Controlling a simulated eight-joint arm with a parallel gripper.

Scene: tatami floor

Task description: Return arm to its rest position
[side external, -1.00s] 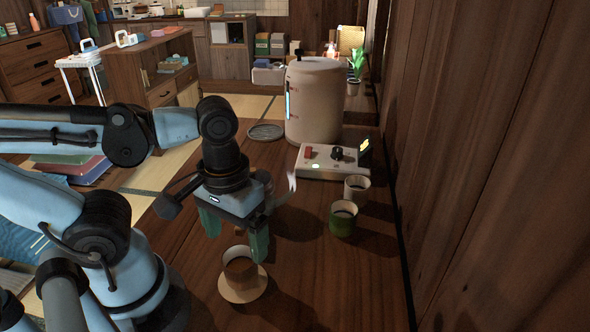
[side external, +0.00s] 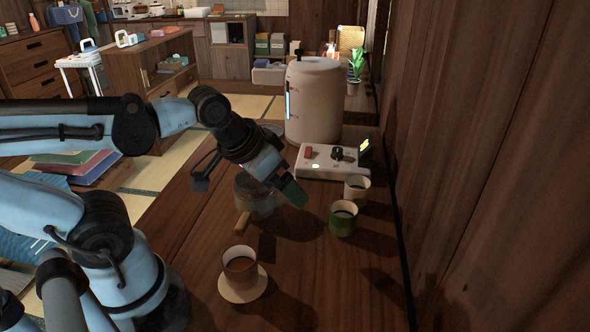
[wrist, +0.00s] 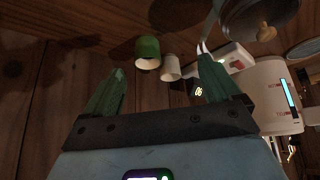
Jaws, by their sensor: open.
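My gripper (side external: 291,191) is above the wooden table, tilted down to the right in the side view. Its green fingers are apart with nothing between them in the wrist view (wrist: 160,85). The far finger is mostly hidden in the side view. A grey pot with a wooden handle (side external: 253,205) is on the table below my gripper; it also shows at the top right of the wrist view (wrist: 262,20). A brown cup (side external: 240,262) sits on a saucer (side external: 243,292) at the front, apart from my gripper.
A green cup (side external: 342,220) and a white cup (side external: 357,187) stand right of my gripper. Behind are a control box (side external: 322,163) and a large pale tank (side external: 313,105). A wooden wall (side external: 480,150) bounds the table's right side. The table's front right is clear.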

